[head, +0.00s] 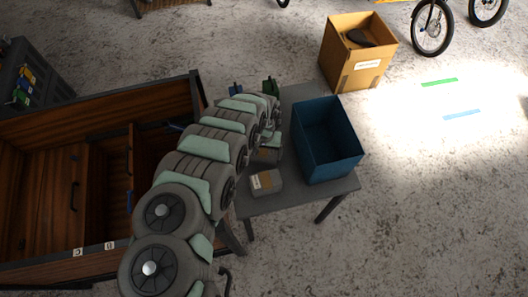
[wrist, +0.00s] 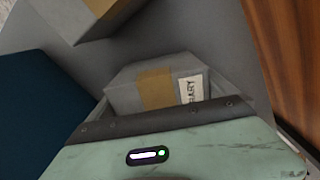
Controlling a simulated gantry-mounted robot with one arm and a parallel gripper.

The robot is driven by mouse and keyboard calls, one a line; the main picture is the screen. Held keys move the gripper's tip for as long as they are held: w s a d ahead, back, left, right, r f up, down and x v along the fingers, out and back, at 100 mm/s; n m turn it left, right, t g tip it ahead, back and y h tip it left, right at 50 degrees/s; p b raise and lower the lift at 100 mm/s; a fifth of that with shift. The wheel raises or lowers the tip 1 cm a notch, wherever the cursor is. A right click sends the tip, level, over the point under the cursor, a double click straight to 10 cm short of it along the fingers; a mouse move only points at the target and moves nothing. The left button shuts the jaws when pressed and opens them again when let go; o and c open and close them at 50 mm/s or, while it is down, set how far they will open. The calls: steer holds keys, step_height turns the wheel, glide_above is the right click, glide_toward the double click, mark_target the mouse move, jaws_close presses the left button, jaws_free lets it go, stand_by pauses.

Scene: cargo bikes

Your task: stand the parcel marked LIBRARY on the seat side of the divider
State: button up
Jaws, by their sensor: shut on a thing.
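The parcel marked LIBRARY (wrist: 155,88) is grey with a brown tape band and a white label; the label's visible letters end in "RARY". My gripper (head: 270,141) is shut on it over the grey table (head: 300,92). In the head view the parcel (head: 267,156) is mostly hidden by my arm. In the wrist view a dark jaw (wrist: 150,118) crosses its near side. I cannot tell whether it touches the table. The wooden cargo box (head: 100,97) is on the left. An upright wooden divider (head: 88,190) splits its inside; my arm hides part of the box.
Another grey taped parcel (head: 266,182) lies on the table close to the held one; it also shows in the wrist view (wrist: 85,15). A tall blue bin (head: 325,140) stands at the table's right. A cardboard box (head: 352,75) is on the floor behind.

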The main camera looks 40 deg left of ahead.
steer(key=c, duration=0.9)
